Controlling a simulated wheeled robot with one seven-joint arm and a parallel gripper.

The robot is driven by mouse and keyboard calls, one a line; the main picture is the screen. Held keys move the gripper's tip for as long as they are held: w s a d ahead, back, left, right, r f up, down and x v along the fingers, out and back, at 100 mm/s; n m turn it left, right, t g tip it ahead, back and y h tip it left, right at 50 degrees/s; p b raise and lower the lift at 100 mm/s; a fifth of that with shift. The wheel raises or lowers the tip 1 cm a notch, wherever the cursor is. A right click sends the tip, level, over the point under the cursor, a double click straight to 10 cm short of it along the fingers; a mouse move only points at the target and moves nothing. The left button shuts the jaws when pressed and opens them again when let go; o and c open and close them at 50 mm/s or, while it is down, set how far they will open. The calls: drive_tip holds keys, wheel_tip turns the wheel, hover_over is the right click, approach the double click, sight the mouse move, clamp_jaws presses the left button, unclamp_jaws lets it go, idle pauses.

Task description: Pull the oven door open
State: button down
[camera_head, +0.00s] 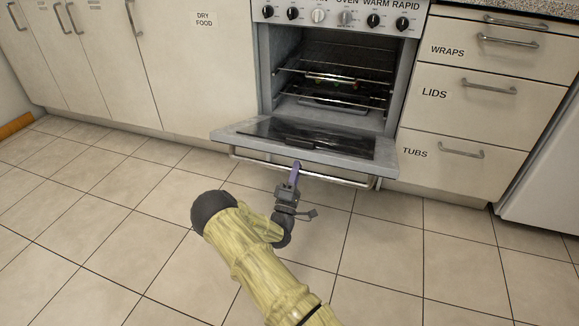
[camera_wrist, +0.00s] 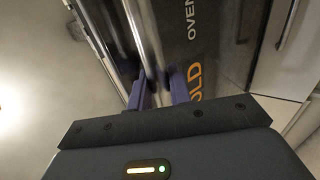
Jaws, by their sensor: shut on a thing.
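The oven door (camera_head: 350,146) is swung down and lies nearly level, a little above the floor, with its dark glass facing up. Its long metal handle (camera_head: 330,179) runs along the front edge, and it also shows in the wrist view (camera_wrist: 150,40). My gripper (camera_head: 296,168) is at the handle near its middle, with its purple fingers shut on the bar. In the wrist view the fingers (camera_wrist: 158,92) stand on both sides of the bar. The oven (camera_head: 290,62) is open, with its wire racks (camera_head: 335,78) showing inside.
A row of knobs (camera_head: 345,17) sits above the oven opening. White cabinets (camera_head: 110,60) stand on the left, and labelled drawers (camera_head: 480,95) stand on the right. A white appliance (camera_head: 545,180) is at the far right. The tiled floor (camera_head: 110,235) in front is clear.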

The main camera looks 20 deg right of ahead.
drive_tip(key=shift+w+f, duration=0.1)
drive_tip(key=shift+f, duration=0.1)
drive_tip(key=c, duration=1.3)
unclamp_jaws()
drive_tip(key=shift+f, duration=0.1)
drive_tip(key=shift+c, duration=0.2)
drive_tip(key=shift+s+a+f+p, duration=0.2)
drive_tip(key=shift+s+a+p, duration=0.15)
drive_tip(key=shift+a+p, duration=0.1)
drive_tip(key=p+v, duration=0.5)
drive_tip(key=v, duration=1.1)
drive_tip(key=shift+s+d+f, duration=0.15)
drive_tip(key=shift+s+f, duration=0.05)
drive_tip(key=shift+f, duration=0.05)
